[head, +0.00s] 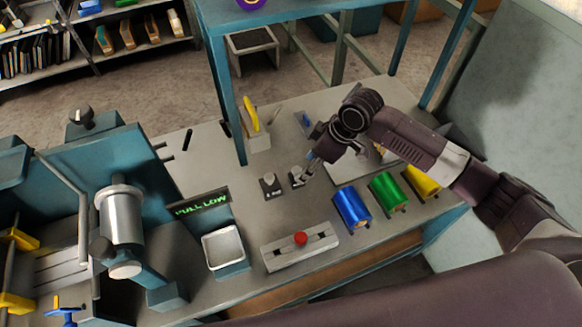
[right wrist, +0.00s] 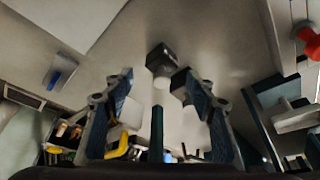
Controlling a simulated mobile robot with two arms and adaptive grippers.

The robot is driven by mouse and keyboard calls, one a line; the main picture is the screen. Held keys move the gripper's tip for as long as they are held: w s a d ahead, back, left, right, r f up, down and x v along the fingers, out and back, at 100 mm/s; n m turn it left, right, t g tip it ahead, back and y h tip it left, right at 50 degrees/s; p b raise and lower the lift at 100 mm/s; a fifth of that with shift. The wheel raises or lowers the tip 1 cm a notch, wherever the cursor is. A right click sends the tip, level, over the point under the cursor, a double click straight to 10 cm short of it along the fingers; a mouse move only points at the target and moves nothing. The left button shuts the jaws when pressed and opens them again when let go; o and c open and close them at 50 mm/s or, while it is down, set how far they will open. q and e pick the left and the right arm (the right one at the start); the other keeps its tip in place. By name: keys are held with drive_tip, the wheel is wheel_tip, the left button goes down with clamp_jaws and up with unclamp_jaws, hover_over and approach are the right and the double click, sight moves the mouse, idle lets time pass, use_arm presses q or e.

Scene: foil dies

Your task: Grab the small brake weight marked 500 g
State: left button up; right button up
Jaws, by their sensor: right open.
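Two small grey weights stand close together on the bench: one (head: 270,186) on the left and one (head: 297,177) on the right. Their markings are too small to read. My right gripper (head: 310,164) is just above and to the right of the right-hand weight in the head view. In the right wrist view my right gripper (right wrist: 154,78) is open, and a dark-topped block (right wrist: 162,57), apparently a weight, shows just beyond and between the fingertips. I cannot tell whether a finger touches it. My left gripper is not in view.
Blue (head: 351,208), green (head: 387,192) and yellow (head: 422,181) rolls lie along the front right. A grey block with a red knob (head: 300,238) is at the front edge. A tray under a "PULL LOW" display (head: 203,204) stands left. A blue frame post (head: 237,130) rises behind.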

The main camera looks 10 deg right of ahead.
sight(296, 175)
drive_tip(key=shift+a+f, duration=0.25)
drive_tip(key=shift+f, duration=0.25)
drive_tip(key=shift+a+f, duration=0.1)
drive_tip(key=shift+f, duration=0.15)
drive_tip(key=shift+a+f+p, duration=0.3)
drive_tip(key=shift+a+f, duration=0.05)
drive_tip(key=shift+f, duration=0.2)
drive_tip(key=x, duration=0.3)
drive_tip(key=shift+w+a+f, duration=0.1)
drive_tip(key=shift+w+a, duration=0.1)
drive_tip(key=shift+w, duration=0.25)
drive_tip(key=shift+f, duration=0.2)
drive_tip(key=c, duration=0.7)
clamp_jaws()
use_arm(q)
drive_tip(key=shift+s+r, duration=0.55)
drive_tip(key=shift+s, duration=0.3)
